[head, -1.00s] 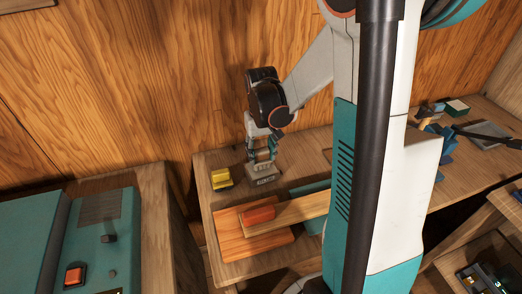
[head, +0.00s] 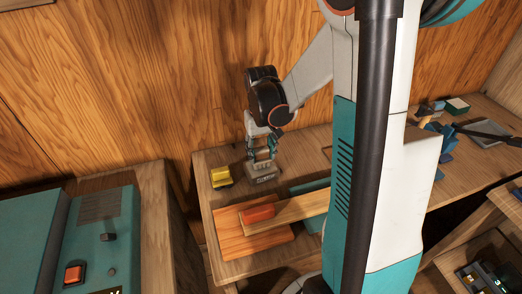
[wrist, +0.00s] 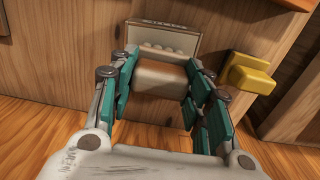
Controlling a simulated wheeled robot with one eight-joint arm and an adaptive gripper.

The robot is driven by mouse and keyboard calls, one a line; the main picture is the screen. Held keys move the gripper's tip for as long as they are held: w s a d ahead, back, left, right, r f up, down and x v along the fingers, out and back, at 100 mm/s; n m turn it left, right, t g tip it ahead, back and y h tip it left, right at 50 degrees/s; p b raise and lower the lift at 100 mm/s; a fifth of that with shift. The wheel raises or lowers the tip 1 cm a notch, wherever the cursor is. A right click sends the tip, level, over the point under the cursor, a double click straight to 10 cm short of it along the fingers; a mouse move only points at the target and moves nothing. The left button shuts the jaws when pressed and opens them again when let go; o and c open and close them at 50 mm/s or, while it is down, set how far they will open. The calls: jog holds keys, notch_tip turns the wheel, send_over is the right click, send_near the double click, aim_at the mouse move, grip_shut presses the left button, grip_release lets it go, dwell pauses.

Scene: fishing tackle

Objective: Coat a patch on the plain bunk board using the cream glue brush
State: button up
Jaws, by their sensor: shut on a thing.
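My gripper (head: 263,150) is over the back left of the wooden bench. In the wrist view (wrist: 160,90) its teal-padded fingers are closed on both sides of a cream-tan block, which I take to be the cream glue brush (wrist: 161,79). Its lower part is hidden. A grey labelled holder (head: 264,173) is directly under the gripper in the head view; it is also behind the brush in the wrist view (wrist: 160,38). Whether brush and holder touch is unclear. A light plank (head: 300,211) and a reddish board (head: 230,238) lie in front; which is the plain bunk board is unclear.
A yellow object (head: 221,177) stands just left of the holder. Several small items and a grey tray (head: 487,133) are at far right. My arm hides the middle of the bench.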

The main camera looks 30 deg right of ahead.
aim_at(261, 148)
jog(key=shift+f+b, duration=0.4)
jog(key=shift+f, duration=0.05)
dwell(1.3)
jog(key=shift+r, duration=0.1)
jog(key=shift+r+p, duration=2.55)
jog(key=shift+r, duration=0.95)
jog(key=shift+f, duration=0.1)
